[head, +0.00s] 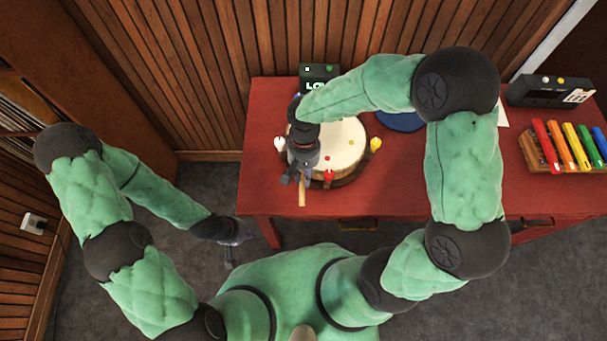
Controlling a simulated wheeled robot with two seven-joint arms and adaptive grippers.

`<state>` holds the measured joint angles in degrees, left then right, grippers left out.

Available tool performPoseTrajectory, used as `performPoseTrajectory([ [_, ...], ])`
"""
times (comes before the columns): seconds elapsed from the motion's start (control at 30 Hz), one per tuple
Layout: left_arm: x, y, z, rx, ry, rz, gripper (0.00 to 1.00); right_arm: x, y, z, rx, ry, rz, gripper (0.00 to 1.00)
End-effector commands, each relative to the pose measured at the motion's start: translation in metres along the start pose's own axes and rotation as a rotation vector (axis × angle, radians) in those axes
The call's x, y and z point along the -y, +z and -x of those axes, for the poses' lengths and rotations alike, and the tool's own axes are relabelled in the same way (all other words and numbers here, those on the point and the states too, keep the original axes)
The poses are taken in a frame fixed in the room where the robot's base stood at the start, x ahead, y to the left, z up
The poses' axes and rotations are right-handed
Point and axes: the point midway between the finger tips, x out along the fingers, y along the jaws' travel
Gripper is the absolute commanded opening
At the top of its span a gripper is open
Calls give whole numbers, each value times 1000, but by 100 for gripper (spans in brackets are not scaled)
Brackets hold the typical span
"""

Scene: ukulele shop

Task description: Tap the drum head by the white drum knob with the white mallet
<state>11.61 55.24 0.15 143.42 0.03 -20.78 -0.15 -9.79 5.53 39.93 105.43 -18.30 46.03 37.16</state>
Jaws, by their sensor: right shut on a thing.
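The drum (345,143) stands on the red table with its pale head facing up. The white drum knob (280,143) sticks out at its left side, a red knob (328,177) at its front and a yellow knob (376,143) at its right. My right gripper (300,178) is over the drum's front left edge, shut on the mallet. Only a piece of the mallet's light wooden handle (302,194) shows below the gripper; its head is hidden, so I cannot see its colour. My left gripper (230,257) hangs off the table's left side; its jaws are unclear.
On the red table (450,198), a xylophone with coloured bars (570,143) and a dark device (550,90) stand at the right. A dark box with lit letters (318,76) stands behind the drum. A blue round thing (402,122) is partly hidden by my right arm.

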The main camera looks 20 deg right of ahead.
Motion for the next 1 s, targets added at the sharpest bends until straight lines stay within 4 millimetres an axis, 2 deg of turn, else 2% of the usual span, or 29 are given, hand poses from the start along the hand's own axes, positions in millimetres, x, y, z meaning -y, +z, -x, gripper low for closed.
performPoseTrajectory([
  [0.53, -16, 1, 44, -1, 0, 0, 0, 2, 13, 56, 0, 0, 0, 0],
  [1.0, -16, 2, 44, 0, 0, 0, 0, 2, 13, 56, 0, 0, 0, 0],
])
